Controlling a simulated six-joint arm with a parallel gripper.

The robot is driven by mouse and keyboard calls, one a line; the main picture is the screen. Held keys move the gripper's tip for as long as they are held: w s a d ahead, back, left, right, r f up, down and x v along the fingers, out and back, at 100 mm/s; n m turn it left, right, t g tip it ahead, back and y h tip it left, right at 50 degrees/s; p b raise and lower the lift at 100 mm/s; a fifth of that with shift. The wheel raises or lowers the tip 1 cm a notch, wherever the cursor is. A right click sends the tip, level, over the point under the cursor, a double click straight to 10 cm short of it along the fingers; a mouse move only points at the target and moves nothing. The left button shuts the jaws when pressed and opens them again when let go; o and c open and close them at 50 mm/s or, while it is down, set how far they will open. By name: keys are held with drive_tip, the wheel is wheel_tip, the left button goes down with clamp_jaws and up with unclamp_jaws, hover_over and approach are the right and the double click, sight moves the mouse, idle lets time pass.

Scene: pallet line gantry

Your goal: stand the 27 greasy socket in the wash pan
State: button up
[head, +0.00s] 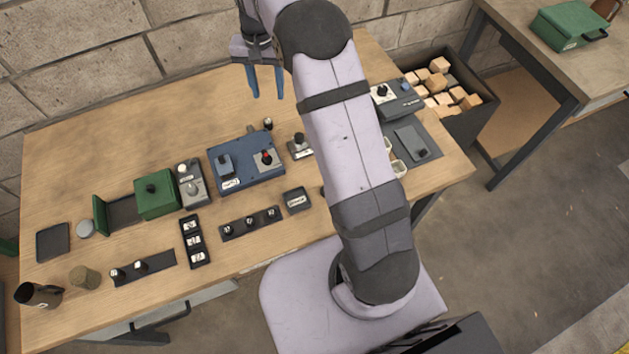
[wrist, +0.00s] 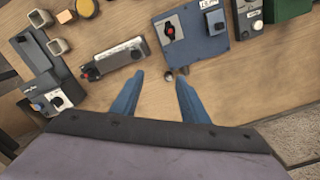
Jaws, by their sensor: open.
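My gripper (head: 267,96) is open above the back of the bench. Its blue fingers also show in the wrist view (wrist: 160,77). A small dark cylinder (head: 267,123), perhaps a socket, stands alone behind the blue box; in the wrist view (wrist: 169,76) it appears between the fingertips, nearer the right one. More socket-like pieces stand on a three-piece dark rail (head: 237,229) and on a front-left rail (head: 158,262). I cannot read a 27 on any of them. A small dark labelled tray (head: 296,200) and a flat dark tray (head: 53,243) are in view; I cannot tell which is the wash pan.
A blue box (head: 246,172) with a red knob stands close in front of the lone cylinder. A green box (head: 156,195) and grey unit (head: 191,184) are left. The bench's back left is clear.

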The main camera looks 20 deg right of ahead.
sight(268, 124)
drive_tip(key=s+r+n, duration=0.2)
drive_tip(key=s+n, duration=0.1)
drive_tip(key=s, duration=1.2)
drive_tip(key=shift+s+r, duration=0.2)
drive_tip(key=shift+s, duration=0.05)
drive_tip(key=shift+o, duration=0.4)
drive_tip(key=s+f+n, duration=0.2)
drive_tip(key=s, duration=1.2)
drive_tip(key=shift+s+f+n, duration=0.15)
drive_tip(key=shift+f+n, duration=0.1)
drive_tip(key=shift+n, duration=0.15)
